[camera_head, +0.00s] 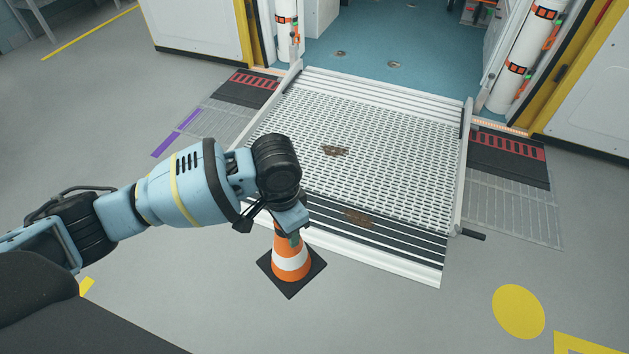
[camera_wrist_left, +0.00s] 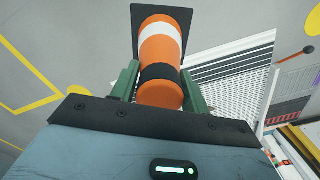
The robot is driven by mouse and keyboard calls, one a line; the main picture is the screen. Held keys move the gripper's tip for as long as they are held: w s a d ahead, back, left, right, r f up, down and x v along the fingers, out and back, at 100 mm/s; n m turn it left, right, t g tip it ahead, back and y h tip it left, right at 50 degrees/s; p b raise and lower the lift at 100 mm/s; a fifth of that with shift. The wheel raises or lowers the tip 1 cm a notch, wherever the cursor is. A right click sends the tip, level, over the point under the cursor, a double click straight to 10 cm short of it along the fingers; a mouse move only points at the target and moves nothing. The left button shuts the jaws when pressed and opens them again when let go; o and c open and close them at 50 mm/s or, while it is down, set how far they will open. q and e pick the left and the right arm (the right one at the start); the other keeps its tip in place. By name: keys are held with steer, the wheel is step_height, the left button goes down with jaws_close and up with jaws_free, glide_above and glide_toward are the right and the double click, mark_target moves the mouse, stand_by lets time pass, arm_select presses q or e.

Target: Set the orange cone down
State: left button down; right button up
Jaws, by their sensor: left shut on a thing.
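The orange cone (camera_head: 291,262) has white bands and a square black base. In the head view it is upright at the foot of the ramp, beside the ramp's lower left corner. I cannot tell whether its base touches the floor. My left gripper (camera_head: 289,236) is above it, shut on its top part, and hides the tip. In the left wrist view the cone (camera_wrist_left: 160,60) sits between the green fingers of the left gripper (camera_wrist_left: 158,84), with its black base at the far end. My right gripper is not in view.
The grey perforated ramp (camera_head: 390,130) rises to a blue-floored doorway (camera_head: 380,40) with white cylinders (camera_head: 521,60) at its sides. Rust patches mark the ramp. Grey floor is clear in front, with a yellow disc (camera_head: 519,311) at the right.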

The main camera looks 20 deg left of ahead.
arm_select(q)
steer(key=r+n, duration=0.1)
steer(key=r, duration=0.2)
steer(key=r+n, duration=0.1)
steer(key=r, duration=0.1)
steer(key=s+r+n, duration=0.1)
steer(key=r, duration=0.2)
steer(key=shift+s+a+r, duration=0.1)
steer(key=shift+a+r, duration=0.2)
steer(key=shift+a, duration=0.1)
steer(key=s+a+r+n, duration=0.2)
steer(key=s+r+n, duration=0.2)
steer(key=r, duration=0.3)
steer(key=shift+a+r, duration=0.2)
steer(key=shift+r, duration=0.2)
steer(key=shift+d, duration=0.1)
